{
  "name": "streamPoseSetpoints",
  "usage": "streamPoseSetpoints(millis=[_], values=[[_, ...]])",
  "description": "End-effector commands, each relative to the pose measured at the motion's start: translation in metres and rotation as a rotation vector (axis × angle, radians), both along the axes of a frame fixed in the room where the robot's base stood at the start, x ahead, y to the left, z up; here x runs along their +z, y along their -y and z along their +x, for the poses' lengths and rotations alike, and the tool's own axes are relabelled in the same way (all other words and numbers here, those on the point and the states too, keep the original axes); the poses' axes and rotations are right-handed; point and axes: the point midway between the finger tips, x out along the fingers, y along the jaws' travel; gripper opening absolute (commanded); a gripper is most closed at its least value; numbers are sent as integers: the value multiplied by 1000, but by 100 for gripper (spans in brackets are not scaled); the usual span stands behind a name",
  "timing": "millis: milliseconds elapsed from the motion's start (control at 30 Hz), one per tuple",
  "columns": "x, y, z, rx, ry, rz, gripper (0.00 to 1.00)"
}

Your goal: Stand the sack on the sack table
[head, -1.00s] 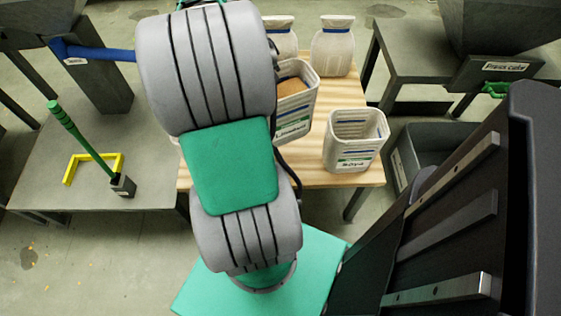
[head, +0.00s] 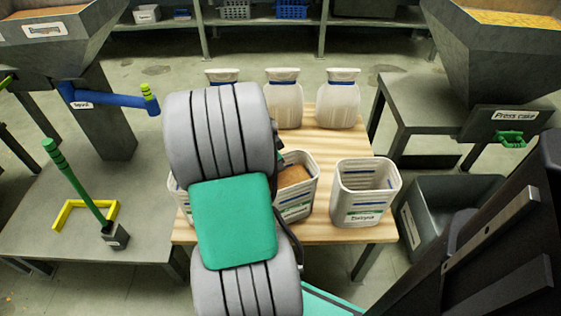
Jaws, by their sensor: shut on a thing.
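Pale sacks with blue bands stand in a row at the back of a light wooden table (head: 335,232). The right sack (head: 338,100) and the middle sack (head: 285,100) are upright and mostly clear to see. Only the top of the left sack (head: 222,75) shows above my arm. I cannot tell which sack the task means, nor be sure that this is the sack table. My gripper is hidden behind my own arm, so what it holds does not show.
An open bin (head: 365,212) stands at the table's front right. Another bin (head: 297,205) with brown contents is beside it, and a third is mostly hidden by my arm. Hoppers stand left (head: 45,45) and right (head: 500,60). A grey crate (head: 425,220) is right of the table.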

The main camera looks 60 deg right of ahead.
Motion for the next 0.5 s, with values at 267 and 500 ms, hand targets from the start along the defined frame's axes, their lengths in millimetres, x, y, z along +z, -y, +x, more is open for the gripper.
streamPoseSetpoints(millis=[267,500], values=[[1,1,1,-1,3,-5,0],[-3,0,0,0,2,-1,18]])
